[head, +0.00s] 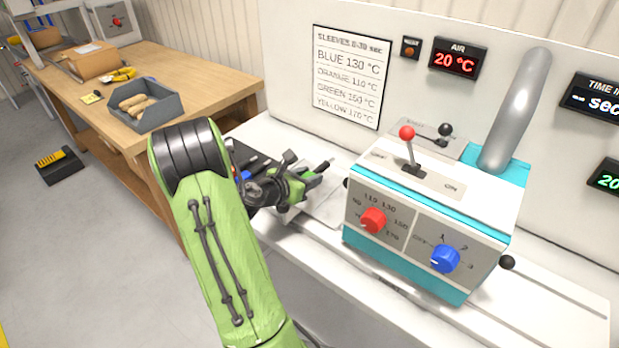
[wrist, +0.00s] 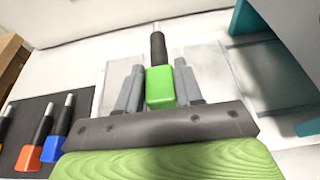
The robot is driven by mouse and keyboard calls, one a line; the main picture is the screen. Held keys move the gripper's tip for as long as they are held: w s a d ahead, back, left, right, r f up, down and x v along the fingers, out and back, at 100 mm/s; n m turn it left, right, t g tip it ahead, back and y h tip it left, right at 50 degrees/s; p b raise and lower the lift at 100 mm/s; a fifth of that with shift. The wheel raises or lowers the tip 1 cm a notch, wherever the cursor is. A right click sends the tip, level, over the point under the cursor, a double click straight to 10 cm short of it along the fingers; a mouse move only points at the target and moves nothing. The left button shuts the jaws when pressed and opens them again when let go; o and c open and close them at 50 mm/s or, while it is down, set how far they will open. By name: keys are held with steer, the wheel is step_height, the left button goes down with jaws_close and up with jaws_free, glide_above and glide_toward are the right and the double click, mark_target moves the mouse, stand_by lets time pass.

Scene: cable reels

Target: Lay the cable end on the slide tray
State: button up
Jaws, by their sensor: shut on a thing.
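My gripper (wrist: 160,76) is shut on a cable end with a green block (wrist: 160,92), a black sleeve and a thin silver tip. The tip points away from my gripper, toward the white back wall. The slide tray appears to be the pale plate (wrist: 215,66) behind and under the held cable end; I cannot tell whether the two touch. In the head view my gripper (head: 296,184) holds the cable end (head: 318,170) left of the heater, over the pale plate (head: 327,207). My arm hides part of this area.
Orange (wrist: 29,156) and blue (wrist: 53,148) cable ends lie on a dark mat (wrist: 78,105) at the left. The white and teal heater (head: 430,215), with levers and knobs, stands close at the right. A wooden bench (head: 215,85) with a grey bin (head: 160,112) is at back left.

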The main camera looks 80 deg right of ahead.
steer(key=o, duration=1.1)
steer(key=f, duration=0.2)
steer(key=w+a+f, duration=0.1)
steer(key=shift+t+y, duration=0.3)
steer(key=shift+o, duration=0.2)
steer(key=shift+w+a, duration=0.1)
steer(key=s+d+r+p+v, duration=0.1)
steer(key=r+p+v, duration=0.15)
steer(key=v, duration=1.35)
step_height(320, 180, up, 10)
steer(key=p, duration=1.2)
steer(key=shift+r+p, duration=0.15)
steer(key=shift+p, duration=0.25)
steer(key=shift+w, duration=0.15)
